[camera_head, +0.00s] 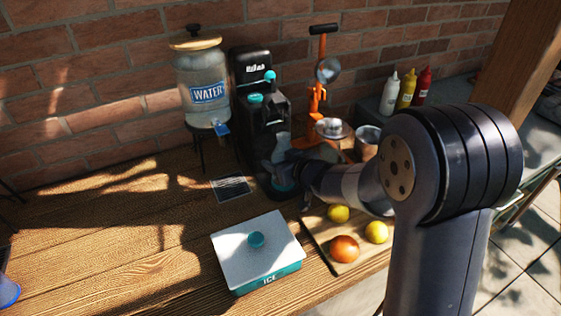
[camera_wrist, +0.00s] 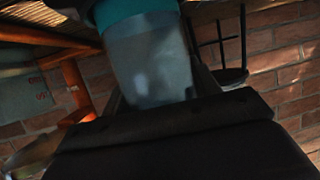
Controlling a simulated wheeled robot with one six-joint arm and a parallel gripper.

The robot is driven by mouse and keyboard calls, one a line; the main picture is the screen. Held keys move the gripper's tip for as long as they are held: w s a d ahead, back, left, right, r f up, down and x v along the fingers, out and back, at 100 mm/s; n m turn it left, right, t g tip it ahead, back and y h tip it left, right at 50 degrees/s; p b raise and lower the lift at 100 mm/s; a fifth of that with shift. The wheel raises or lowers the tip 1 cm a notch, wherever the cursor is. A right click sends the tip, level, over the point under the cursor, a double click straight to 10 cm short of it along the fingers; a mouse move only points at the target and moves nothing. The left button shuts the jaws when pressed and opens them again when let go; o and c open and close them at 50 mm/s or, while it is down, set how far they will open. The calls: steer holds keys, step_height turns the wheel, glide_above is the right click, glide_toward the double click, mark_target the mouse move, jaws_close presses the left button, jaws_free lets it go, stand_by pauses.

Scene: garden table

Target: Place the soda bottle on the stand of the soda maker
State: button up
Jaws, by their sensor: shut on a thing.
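The black soda maker (camera_head: 250,70) stands against the brick wall, with teal parts on its top and front. The soda bottle (camera_head: 283,142) is clear grey-blue with a teal base. It looks roughly upright at the front of the soda maker, low by its stand. My gripper (camera_head: 284,160) is shut on the bottle, reaching in from the right. In the wrist view the bottle (camera_wrist: 155,62) fills the middle, its teal end at the top edge. The stand is mostly hidden by my gripper and the bottle, so I cannot tell whether the base touches it.
A water dispenser (camera_head: 203,75) on a black stand is left of the soda maker. An orange juicer (camera_head: 314,100) is on its right. A teal ice box (camera_head: 268,273) and a cutting board (camera_head: 322,240) with fruit are in front.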

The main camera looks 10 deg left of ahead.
steer(key=shift+f, duration=0.1)
steer(key=o, duration=1.3)
steer(key=shift+s+d+r, duration=0.15)
steer(key=shift+r, duration=0.15)
steer(key=shift+p+v, duration=0.6)
steer(key=shift+v, duration=5.2)
steer(key=shift+f, duration=0.1)
